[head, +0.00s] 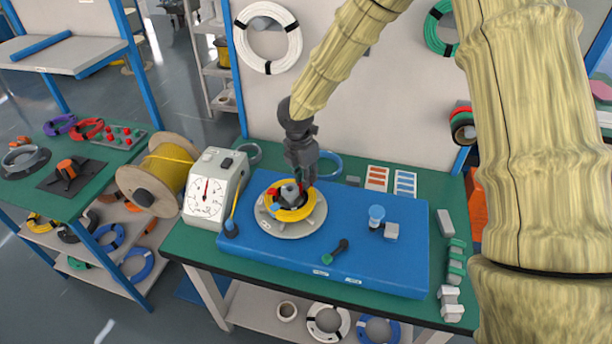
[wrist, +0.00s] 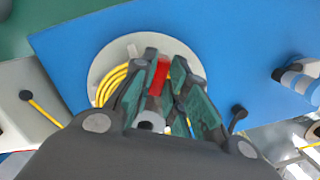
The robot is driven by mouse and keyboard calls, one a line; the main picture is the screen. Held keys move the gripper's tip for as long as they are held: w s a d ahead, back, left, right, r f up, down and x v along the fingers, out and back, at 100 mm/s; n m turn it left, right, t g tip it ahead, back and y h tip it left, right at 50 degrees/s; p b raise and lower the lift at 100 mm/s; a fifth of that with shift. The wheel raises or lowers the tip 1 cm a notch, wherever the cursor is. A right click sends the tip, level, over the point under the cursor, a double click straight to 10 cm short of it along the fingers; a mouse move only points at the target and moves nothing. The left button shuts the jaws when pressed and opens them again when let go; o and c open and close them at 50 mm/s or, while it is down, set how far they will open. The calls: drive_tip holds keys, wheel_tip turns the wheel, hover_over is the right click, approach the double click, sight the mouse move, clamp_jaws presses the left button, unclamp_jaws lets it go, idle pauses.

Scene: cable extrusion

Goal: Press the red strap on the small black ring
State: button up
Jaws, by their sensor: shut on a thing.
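The red strap (wrist: 158,77) stands between my fingers in the wrist view. In the head view, only small bits of red show beside the fingertips. My gripper (wrist: 165,90) is shut on the strap, low over the middle of the yellow cable coil (head: 287,214). It also shows from the side in the head view (head: 301,182). The coil lies on a round grey disc (head: 312,220). A small dark ring with a pale centre (wrist: 147,125) shows between my fingers near the palm; I cannot tell whether it is the small black ring or whether the strap touches it.
The disc sits on a blue board (head: 370,260) on a green bench. A dial gauge (head: 207,190) and a cable spool (head: 155,175) stand left. A black-headed yellow rod (head: 232,228), a black-and-green tool (head: 336,251) and a blue-capped piece (head: 376,215) surround the disc.

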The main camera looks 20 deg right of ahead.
drive_tip(key=shift+f, duration=0.35)
idle(1.0)
drive_tip(key=o, duration=0.9)
drive_tip(key=shift+c, duration=0.2)
drive_tip(key=shift+r, duration=0.1)
drive_tip(key=shift+r+p, duration=2.5)
drive_tip(key=shift+r, duration=1.45)
